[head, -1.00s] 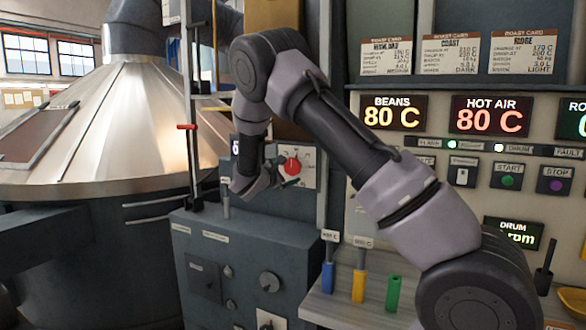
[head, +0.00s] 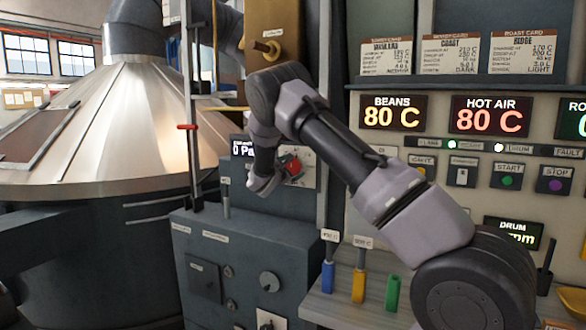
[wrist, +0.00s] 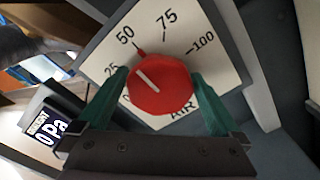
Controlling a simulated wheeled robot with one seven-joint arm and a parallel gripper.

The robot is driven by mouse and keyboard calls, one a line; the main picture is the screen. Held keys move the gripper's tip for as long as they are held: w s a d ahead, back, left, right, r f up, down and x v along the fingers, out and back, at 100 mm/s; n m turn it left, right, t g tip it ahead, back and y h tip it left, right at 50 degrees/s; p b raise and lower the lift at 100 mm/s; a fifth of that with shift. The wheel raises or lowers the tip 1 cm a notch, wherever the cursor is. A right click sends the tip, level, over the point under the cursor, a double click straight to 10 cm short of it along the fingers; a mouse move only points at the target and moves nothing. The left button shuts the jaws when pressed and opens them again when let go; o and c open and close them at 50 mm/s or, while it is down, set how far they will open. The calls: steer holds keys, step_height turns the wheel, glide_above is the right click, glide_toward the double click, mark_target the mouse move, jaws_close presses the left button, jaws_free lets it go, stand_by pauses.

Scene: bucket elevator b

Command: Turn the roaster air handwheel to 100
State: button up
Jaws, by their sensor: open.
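The roaster air handwheel is a red knob (wrist: 160,85) on a white dial plate (wrist: 205,25) marked 25, 50, 75 and 100. Its red pointer tip is near the 50 mark in the wrist view. My gripper (wrist: 163,92) is open, with one green finger on each side of the knob; I cannot tell whether either finger touches it.
A display reading 0 Pa (wrist: 48,128) sits left of the dial. The grey cabinet (head: 245,255) stands below, and a wooden shelf (head: 340,305) with blue, yellow and green holders lies to the right. A steel cone vessel (head: 110,120) is at left.

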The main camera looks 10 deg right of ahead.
steer(key=c, duration=1.1)
steer(key=shift+m, duration=0.4)
steer(key=m, duration=0.3)
steer(key=shift+f+m, duration=0.1)
steer(key=shift+m, duration=0.2)
steer(key=m, duration=0.4)
steer(key=shift+m, duration=0.3)
steer(key=m, duration=0.4)
steer(key=shift+f+m, duration=0.15)
steer(key=shift+m, duration=0.15)
steer(key=shift+f+m, duration=0.1)
steer(key=shift+m, duration=2.2)
